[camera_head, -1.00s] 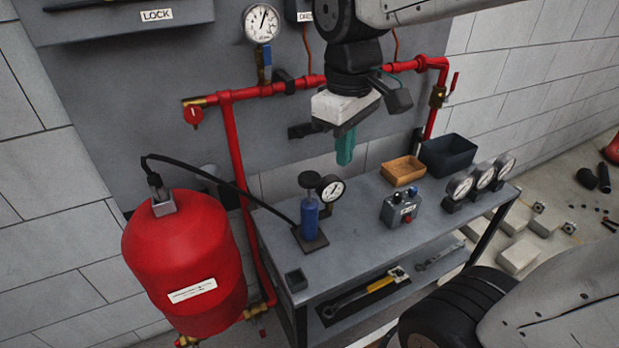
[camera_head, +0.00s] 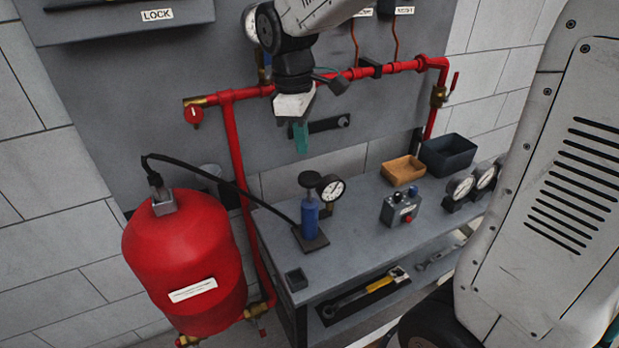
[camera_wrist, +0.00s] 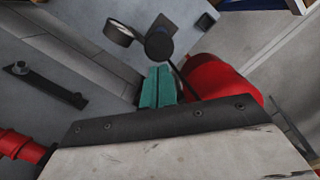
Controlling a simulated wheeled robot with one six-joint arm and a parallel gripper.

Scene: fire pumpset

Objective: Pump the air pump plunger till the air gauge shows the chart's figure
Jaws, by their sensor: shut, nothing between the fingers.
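The air pump (camera_head: 310,214) is a blue cylinder on a dark square base, upright on the grey bench. Its plunger has a black round knob (camera_head: 311,180) standing above the cylinder; the knob also shows from above in the wrist view (camera_wrist: 159,45). The air gauge (camera_head: 331,188), a round white dial, stands just right of the pump; its reading is too small to tell. My gripper (camera_head: 301,139) has teal fingers, shut and empty, pointing down above the knob and apart from it. The fingers show in the wrist view (camera_wrist: 158,88). I cannot make out a chart.
A red tank (camera_head: 185,255) stands left of the bench, joined to the pump by a black hose (camera_head: 215,178). A control box (camera_head: 400,208), a wooden tray (camera_head: 402,171), a dark bin (camera_head: 448,155) and gauges (camera_head: 461,187) stand to the right. Red pipes (camera_head: 345,75) run behind my gripper.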

